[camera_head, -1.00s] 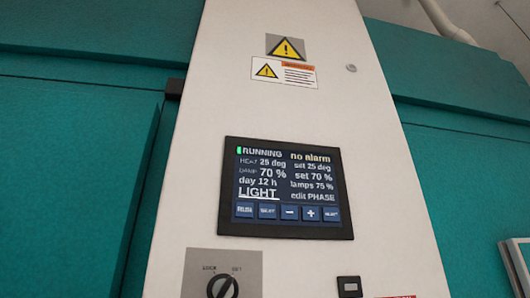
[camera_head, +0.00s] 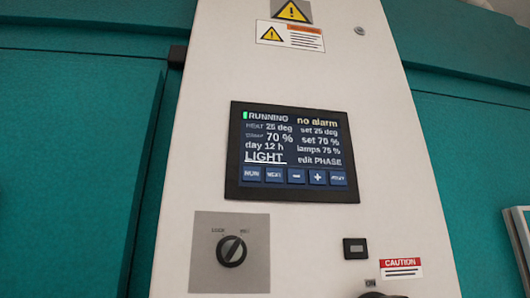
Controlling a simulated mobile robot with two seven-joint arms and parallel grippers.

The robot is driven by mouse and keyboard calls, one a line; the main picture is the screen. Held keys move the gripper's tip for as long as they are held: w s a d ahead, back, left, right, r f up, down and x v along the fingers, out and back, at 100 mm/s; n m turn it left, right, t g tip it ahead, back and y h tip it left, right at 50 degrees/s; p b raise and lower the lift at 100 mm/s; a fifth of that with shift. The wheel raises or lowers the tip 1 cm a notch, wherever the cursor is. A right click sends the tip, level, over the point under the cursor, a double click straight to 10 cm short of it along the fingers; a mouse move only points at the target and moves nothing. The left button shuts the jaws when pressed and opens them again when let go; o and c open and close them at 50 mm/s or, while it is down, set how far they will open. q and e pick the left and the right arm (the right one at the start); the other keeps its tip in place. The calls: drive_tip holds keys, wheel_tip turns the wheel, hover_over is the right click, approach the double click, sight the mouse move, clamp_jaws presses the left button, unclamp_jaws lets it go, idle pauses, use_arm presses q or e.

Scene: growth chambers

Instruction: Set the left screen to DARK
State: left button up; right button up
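A dark screen (camera_head: 291,153) is set in a white panel in the middle of the head view. It reads RUNNING, no alarm, 25 deg, 70 %, day 12 h, lamps 75 % and edit PHASE. The word LIGHT (camera_head: 264,157) is underlined at its lower left. A row of several blue buttons runs along its bottom edge, with a minus (camera_head: 296,176) and a plus (camera_head: 318,177) among them. Neither gripper is in view.
Below the screen are a black rotary knob (camera_head: 231,251) on a grey plate, a small black switch (camera_head: 355,248) and a CAUTION label (camera_head: 401,268). A dark rounded part shows at the bottom edge. Teal walls (camera_head: 70,170) flank the white panel (camera_head: 180,170).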

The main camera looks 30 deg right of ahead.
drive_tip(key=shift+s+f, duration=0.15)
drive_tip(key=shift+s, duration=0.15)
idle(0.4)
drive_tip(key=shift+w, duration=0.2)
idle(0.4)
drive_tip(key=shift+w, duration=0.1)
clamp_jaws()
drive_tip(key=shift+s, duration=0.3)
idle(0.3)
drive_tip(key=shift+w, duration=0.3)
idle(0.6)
